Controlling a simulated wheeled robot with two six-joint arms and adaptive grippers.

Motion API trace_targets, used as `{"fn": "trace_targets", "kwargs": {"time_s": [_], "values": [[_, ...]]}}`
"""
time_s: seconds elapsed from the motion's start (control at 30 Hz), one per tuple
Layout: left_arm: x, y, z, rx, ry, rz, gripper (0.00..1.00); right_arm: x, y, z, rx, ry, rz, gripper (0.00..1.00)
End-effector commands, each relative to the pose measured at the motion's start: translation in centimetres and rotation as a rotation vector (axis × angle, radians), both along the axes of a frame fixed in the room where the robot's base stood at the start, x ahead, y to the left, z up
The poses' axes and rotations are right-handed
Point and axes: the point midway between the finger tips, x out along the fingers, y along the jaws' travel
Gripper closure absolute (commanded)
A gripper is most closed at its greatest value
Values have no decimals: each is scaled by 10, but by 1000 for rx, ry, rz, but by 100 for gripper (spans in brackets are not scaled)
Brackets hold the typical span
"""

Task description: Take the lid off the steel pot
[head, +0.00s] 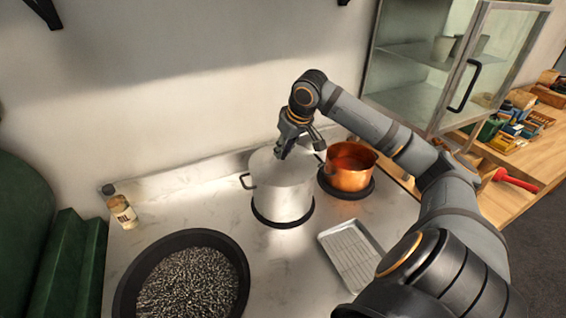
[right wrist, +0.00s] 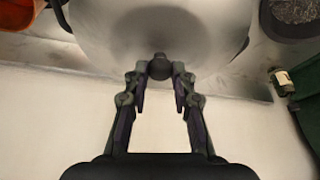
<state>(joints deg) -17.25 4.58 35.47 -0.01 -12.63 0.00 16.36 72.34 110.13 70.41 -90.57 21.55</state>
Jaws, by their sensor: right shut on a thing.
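The steel pot (head: 283,200) stands on a black round base on the pale counter, with a dark side handle at its left. Its steel lid (head: 268,165) appears to lie on the pot's top; the right arm hides part of the rim. My right gripper (head: 290,148) points down at the lid's middle. In the right wrist view, the fingers of my right gripper (right wrist: 160,78) close around the lid's dark round knob (right wrist: 160,66), and the lid (right wrist: 155,25) fills the top middle. My left gripper is not in view.
A copper pot (head: 350,178) stands close right of the steel pot. A metal tray (head: 352,255) lies in front to the right. A wide black pan (head: 125,295) of dark pieces sits front left. A labelled bottle (head: 122,212) stands at the left; bare counter lies between.

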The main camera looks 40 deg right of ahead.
Motion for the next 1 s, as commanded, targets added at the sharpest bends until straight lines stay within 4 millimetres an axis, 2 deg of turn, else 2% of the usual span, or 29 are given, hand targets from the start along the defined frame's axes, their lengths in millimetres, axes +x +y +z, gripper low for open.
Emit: {"fn": "trace_targets", "kwargs": {"time_s": [0.1,0.63,0.77,0.83,0.93,1.0], "values": [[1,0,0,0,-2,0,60,0,0,0,0,-1,0,100],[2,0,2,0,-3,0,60,1,0,5,0,-3,0,100],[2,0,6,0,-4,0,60,1,0,20,2,-5,0,100],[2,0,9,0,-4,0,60,1,1,34,3,-6,0,100],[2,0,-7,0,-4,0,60,-13,7,47,-10,-6,2,100],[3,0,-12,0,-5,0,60,-25,15,66,-8,-9,0,100]]}}
